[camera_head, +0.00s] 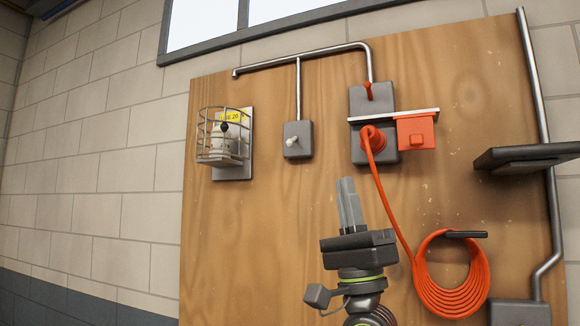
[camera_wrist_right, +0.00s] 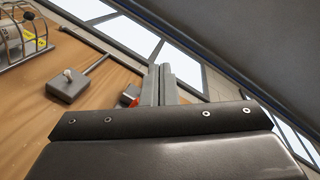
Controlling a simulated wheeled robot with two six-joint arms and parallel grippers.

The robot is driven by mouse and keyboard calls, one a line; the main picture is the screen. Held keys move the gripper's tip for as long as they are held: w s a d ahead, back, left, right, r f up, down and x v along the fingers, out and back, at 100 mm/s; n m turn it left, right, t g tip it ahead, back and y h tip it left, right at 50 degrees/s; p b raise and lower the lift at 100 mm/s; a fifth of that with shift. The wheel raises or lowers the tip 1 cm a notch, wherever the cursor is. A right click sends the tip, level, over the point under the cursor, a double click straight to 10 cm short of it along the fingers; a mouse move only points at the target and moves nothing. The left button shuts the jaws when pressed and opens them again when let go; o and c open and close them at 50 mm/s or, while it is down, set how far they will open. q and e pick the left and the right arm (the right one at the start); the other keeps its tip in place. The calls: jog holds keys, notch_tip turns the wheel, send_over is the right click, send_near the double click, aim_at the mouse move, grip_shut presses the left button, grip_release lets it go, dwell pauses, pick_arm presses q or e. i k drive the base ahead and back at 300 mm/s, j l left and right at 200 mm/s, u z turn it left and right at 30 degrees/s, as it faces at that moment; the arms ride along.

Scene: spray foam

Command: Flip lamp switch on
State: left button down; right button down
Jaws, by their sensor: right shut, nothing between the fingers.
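A grey switch box (camera_head: 298,140) with a small pale toggle (camera_head: 291,141) is mounted on the wooden board, under a vertical metal conduit. In the right wrist view the same box (camera_wrist_right: 72,88) and its toggle (camera_wrist_right: 68,75) show at the left, clear of the fingers. My right gripper (camera_head: 347,182) points upward, below and to the right of the box and apart from it. Its fingers are shut together and empty; they also show in the wrist view (camera_wrist_right: 160,70). Which way the toggle is set, I cannot tell. My left gripper is not in view.
A wire cage (camera_head: 222,140) holds a pale canister at the left. An orange cable coil (camera_head: 452,295) hangs at right. A dark shelf (camera_head: 528,156) juts out.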

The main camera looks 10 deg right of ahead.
aim_at(289, 143)
jog(key=i, duration=1)
